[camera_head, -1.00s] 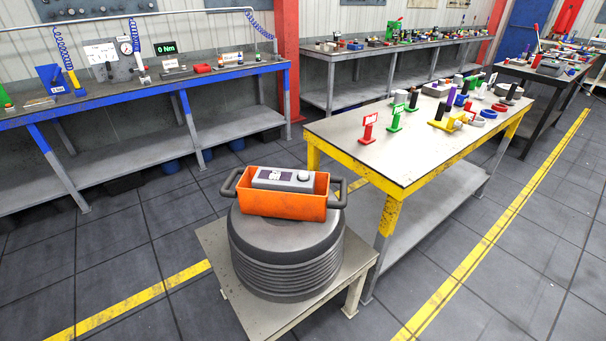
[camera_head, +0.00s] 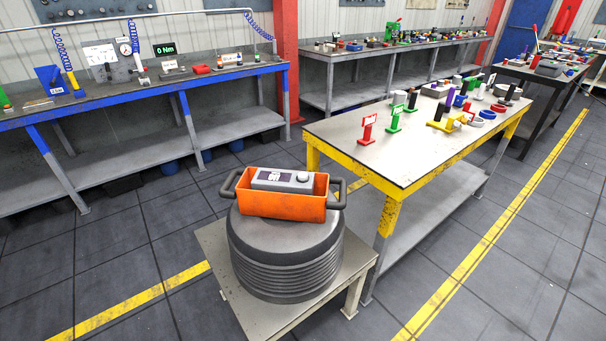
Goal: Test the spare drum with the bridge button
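A dark grey ribbed drum (camera_head: 285,262) stands upright on a low light-coloured stand (camera_head: 222,259) in the lower middle of the head view. An orange open box (camera_head: 283,204) with dark handles at both ends sits on top of the drum. A grey device (camera_head: 284,179) with a small panel and a round knob lies in the box. I cannot tell whether any small item in view is the bridge button. Neither of my grippers shows in the head view.
A yellow-framed table (camera_head: 345,134) with red and green signs and several small parts stands to the right. A blue-edged bench (camera_head: 110,104) runs along the back left. Another bench (camera_head: 325,57) stands behind. Floor with yellow lines (camera_head: 455,280) is clear at the right.

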